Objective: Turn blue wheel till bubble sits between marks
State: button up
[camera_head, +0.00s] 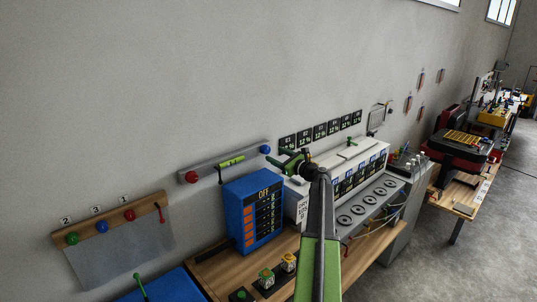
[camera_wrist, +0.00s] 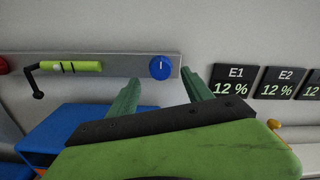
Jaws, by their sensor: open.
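The blue wheel (camera_head: 265,149) sits at the right end of a grey bar on the wall; it also shows in the wrist view (camera_wrist: 161,67) with a white line on its face. The green vial (camera_wrist: 70,66) with dark marks is on the same bar, left of the wheel; it shows small in the head view (camera_head: 231,161). My gripper (camera_wrist: 161,82) is open and empty. In the wrist view the wheel appears between its fingertips; touch is not visible. My gripper also shows in the head view (camera_head: 284,160), right of the wheel.
A red wheel (camera_head: 192,177) is at the bar's left end, and a black handle (camera_wrist: 37,94) hangs by the vial. Below stand a blue cabinet (camera_head: 247,212) and a white machine (camera_head: 350,160). Percentage signs (camera_wrist: 236,81) hang to the right. The wall above is clear.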

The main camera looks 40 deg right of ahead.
aim_at(267, 151)
jog(key=w, duration=0.4)
jog(key=shift+w+d, duration=0.2)
jog(key=shift+w, duration=0.15)
grip_shut()
jog(key=shift+a+f, duration=0.15)
jog(key=shift+a, duration=0.1)
jog(key=shift+d, duration=0.15)
